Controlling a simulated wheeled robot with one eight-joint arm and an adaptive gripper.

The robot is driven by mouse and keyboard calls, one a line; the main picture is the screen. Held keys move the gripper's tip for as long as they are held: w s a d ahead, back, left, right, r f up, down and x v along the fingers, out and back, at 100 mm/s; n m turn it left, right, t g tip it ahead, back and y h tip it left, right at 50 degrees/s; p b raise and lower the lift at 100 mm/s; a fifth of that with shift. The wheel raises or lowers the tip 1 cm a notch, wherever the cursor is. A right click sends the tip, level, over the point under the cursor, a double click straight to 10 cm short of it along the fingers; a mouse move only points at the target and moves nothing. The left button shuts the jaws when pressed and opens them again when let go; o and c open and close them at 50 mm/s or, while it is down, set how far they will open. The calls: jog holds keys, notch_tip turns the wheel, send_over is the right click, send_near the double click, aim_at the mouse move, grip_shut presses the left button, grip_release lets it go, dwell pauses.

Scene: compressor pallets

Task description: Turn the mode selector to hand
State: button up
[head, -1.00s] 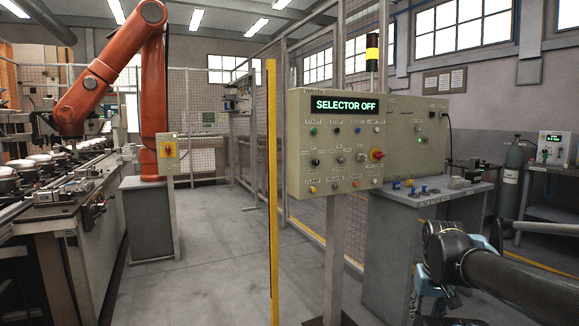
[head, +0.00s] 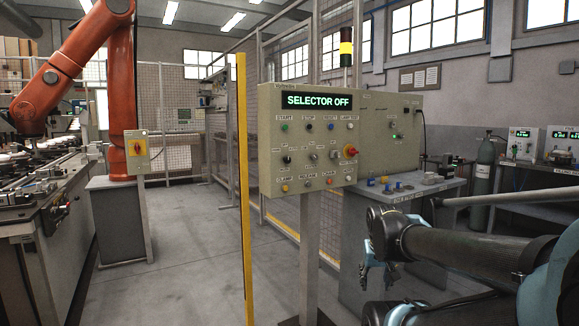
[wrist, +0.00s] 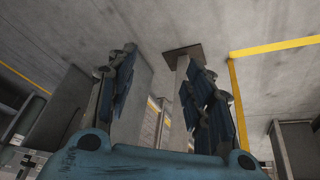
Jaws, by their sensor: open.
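The beige control panel (head: 268,130) stands on a grey post at the middle of the head view. Its display (head: 316,101) reads "SELECTOR OFF" in green. A black knob (head: 287,159) sits at the left of the middle row and looks like the mode selector; its label is too small to read. My gripper (head: 377,274) is open and empty, low and to the right of the panel, well apart from it. In the wrist view my gripper (wrist: 166,95) shows its two blue-padded fingers spread, pointing toward the floor and a post base.
A red emergency stop (head: 350,151) sits on the panel's right side. A yellow post (head: 244,190) stands close to its left. A grey bench (head: 352,215) with small parts is behind right. An orange robot arm (head: 70,50) is at left. Floor in front is clear.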

aim_at(289, 161)
jog(key=w+a+r+t, duration=0.1)
jog(key=w+r+t, duration=0.5)
jog(key=w, duration=0.7)
jog(key=w+a+r+t, duration=0.1)
jog(key=w+r+t, duration=0.3)
jog(key=w+r, duration=0.55)
jog(key=w+a+r+n+t+y, duration=0.1)
jog(key=w+a+r+t+y, duration=0.25)
jog(key=w+a, duration=0.45)
jog(key=w+a+r+n+y, duration=0.1)
jog(key=w+a+n+y, duration=0.1)
jog(key=a+n+y, duration=0.6)
jog(key=shift+m+t+y, duration=0.25)
jog(key=shift+m+y, duration=0.65)
jog(key=shift+y, duration=0.05)
jog(key=x, duration=0.6)
jog(key=a+x, duration=0.1)
jog(key=x, duration=0.5)
jog(key=s+x, duration=0.1)
jog(key=x, duration=0.5)
jog(key=shift+w+a, duration=0.1)
jog(key=shift+a, duration=0.1)
jog(key=c, duration=1)
